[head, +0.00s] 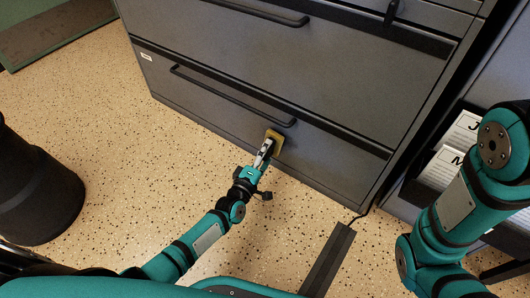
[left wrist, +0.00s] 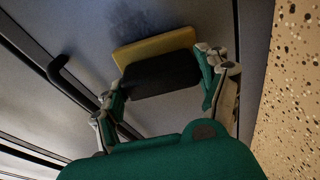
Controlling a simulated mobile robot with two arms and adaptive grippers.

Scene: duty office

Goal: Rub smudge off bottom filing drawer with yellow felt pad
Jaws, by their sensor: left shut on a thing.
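The yellow felt pad (head: 274,142) is at the front of the bottom filing drawer (head: 220,115), below and right of the middle of its handle. My left gripper (head: 265,152) is shut on the pad. In the left wrist view the yellow pad (left wrist: 155,48) has a black backing (left wrist: 160,76) held between the two fingers. The pad is against or very near the drawer face; I cannot tell if it touches. A dark, blurry smudge (left wrist: 130,17) shows on the drawer face just beyond the pad. My right arm is at the right, its gripper out of view.
The drawer's bar handle (head: 230,95) sticks out left of and above the pad. A black bin (head: 35,190) stands at the left. A dark floor strip (head: 328,260) runs toward the cabinet. Papers (head: 440,168) stand at the right.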

